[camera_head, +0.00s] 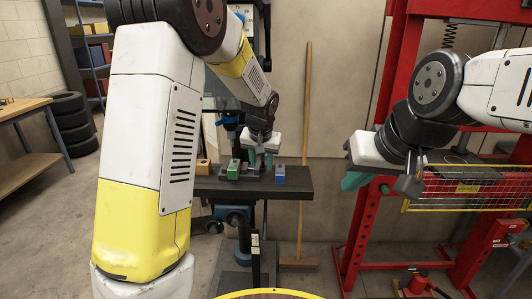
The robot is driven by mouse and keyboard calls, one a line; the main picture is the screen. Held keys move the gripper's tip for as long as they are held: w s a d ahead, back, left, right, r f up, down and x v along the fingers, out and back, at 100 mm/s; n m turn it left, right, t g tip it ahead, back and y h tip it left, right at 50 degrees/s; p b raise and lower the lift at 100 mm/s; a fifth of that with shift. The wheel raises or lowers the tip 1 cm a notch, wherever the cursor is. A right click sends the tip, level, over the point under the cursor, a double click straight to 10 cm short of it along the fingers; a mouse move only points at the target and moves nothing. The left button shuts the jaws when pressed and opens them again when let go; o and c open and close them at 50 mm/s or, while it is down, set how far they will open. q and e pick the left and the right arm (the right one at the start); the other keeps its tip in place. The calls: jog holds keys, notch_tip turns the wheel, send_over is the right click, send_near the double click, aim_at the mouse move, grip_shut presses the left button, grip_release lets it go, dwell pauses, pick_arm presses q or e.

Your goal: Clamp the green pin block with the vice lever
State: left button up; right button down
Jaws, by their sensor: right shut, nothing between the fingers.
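The green pin block (233,169) stands on the dark drill-press table (296,187), left of my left gripper. My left gripper (260,163) points down over the middle of the table, at the grey vice parts (247,174) beside the green block. Its teal fingertips are small in the picture, and I cannot tell whether they hold anything. The vice lever cannot be made out clearly near these fingers. My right gripper (352,182) is shut and empty, in the air to the right of the table.
A broom (306,120) leans on the wall behind. A red press frame (370,215) with a yellow-edged mesh guard (466,188) stands at right. Tyres (72,125) are stacked at left.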

pick_arm(q)
send_over(262, 158)
jog(key=s, duration=0.2)
jog(key=x, duration=0.4)
jog(key=shift+d, duration=0.1)
jog(key=shift+w+f, duration=0.3)
jog(key=shift+f, duration=0.25)
jog(key=shift+c, duration=0.5)
grip_shut()
